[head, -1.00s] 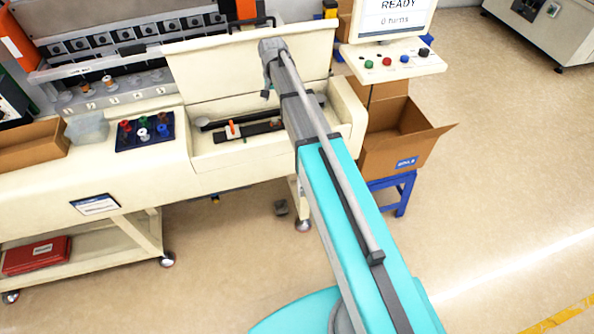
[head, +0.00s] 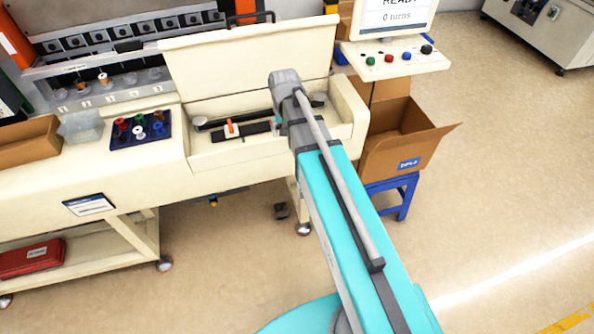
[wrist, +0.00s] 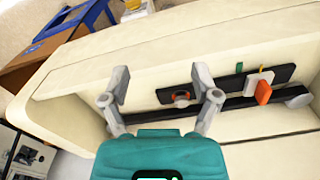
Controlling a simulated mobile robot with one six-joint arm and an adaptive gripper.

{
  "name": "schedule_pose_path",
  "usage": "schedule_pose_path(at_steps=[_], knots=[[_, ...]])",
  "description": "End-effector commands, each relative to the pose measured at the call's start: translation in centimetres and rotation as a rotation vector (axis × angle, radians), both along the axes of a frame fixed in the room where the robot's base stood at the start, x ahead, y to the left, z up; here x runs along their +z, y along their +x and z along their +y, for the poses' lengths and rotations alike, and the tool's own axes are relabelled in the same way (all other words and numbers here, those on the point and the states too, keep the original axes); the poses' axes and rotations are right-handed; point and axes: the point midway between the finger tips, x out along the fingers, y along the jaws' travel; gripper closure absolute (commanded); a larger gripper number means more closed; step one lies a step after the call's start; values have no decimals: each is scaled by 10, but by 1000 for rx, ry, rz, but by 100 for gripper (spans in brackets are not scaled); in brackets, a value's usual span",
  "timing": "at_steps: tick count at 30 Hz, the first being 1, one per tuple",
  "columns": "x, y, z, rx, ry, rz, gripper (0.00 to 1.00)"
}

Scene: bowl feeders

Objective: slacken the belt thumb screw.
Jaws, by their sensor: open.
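The open bay of the cream machine holds a dark slotted bar (wrist: 217,88), also in the head view (head: 256,129). On the bar, a small grey round knob with an orange collar (wrist: 181,97) may be the belt thumb screw. Right of it in the wrist view is a white block (wrist: 258,86) with an orange lever (wrist: 263,92), which also shows in the head view (head: 230,127). My gripper (wrist: 160,84) is open and empty above the bay, with the knob beyond and nearer its right finger. In the head view my arm hides the knob.
A black belt strip (wrist: 222,105) runs along the bay to a grey roller (wrist: 298,97). The bay's cream wall (wrist: 70,80) is close on the left. The raised lid (head: 245,52) stands behind my arm. A panel screen (head: 395,15) reads "0 turns".

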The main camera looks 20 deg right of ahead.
Motion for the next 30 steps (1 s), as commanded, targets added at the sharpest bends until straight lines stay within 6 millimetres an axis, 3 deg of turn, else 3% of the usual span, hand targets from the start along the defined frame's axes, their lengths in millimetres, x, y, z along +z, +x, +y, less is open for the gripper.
schedule_pose_path(at_steps=[1, 21, 30], knots=[[-4, -11, 0, 12, 0, 0, 21], [-31, -99, 0, 179, 0, 0, 21], [-37, -121, -1, 224, -1, 0, 21]])
